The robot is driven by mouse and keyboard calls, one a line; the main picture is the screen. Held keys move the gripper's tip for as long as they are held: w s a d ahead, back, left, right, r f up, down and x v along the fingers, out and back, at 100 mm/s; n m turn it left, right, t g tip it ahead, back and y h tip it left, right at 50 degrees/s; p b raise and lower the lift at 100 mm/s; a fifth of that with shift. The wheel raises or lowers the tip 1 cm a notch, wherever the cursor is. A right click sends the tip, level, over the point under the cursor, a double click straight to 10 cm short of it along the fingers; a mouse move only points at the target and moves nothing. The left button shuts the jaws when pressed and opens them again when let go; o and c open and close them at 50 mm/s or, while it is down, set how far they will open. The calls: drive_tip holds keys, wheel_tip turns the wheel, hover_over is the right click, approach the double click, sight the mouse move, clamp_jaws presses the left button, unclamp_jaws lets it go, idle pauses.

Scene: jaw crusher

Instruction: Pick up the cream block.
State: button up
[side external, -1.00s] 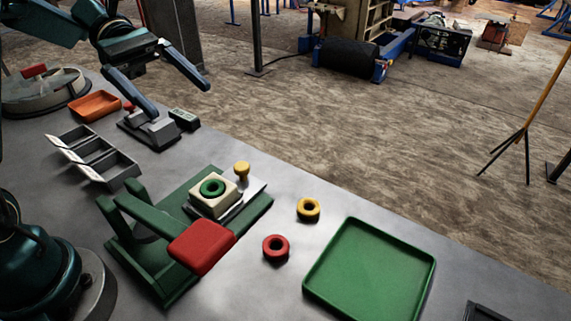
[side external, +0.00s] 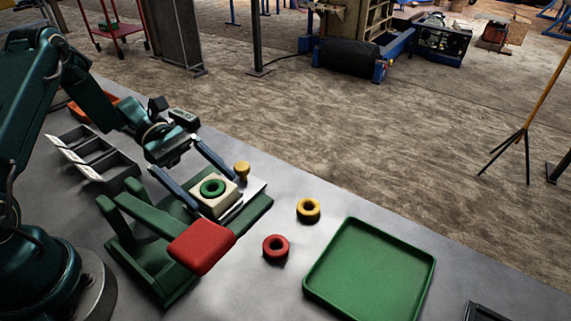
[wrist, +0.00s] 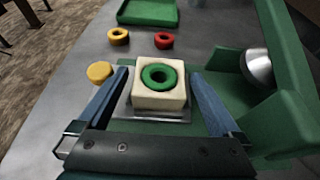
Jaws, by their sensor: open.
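The cream block (side external: 226,202) sits on a grey plate on the green crusher (side external: 172,284), with a green ring (side external: 213,188) lying on its top. It also shows in the wrist view (wrist: 146,96), with the green ring (wrist: 158,77) on it. My gripper (side external: 210,183) is open, with its two blue fingers reaching down on either side of the block. In the wrist view my gripper (wrist: 160,85) has one finger left and one right of the block, with a gap visible on each side. No grip on the block shows.
A yellow knob (side external: 242,170) stands close behind the block. The crusher's red-ended lever (side external: 203,246) is in front. A red ring (side external: 276,247), a yellow ring (side external: 308,209) and a green tray (side external: 370,270) lie to the right. A grey divided bin (side external: 95,155) is at left.

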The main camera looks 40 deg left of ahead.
drive_tip(key=shift+x, duration=1.05)
drive_tip(key=c, duration=1.5)
drive_tip(key=shift+c, duration=0.2)
drive_tip(key=shift+r, duration=0.2)
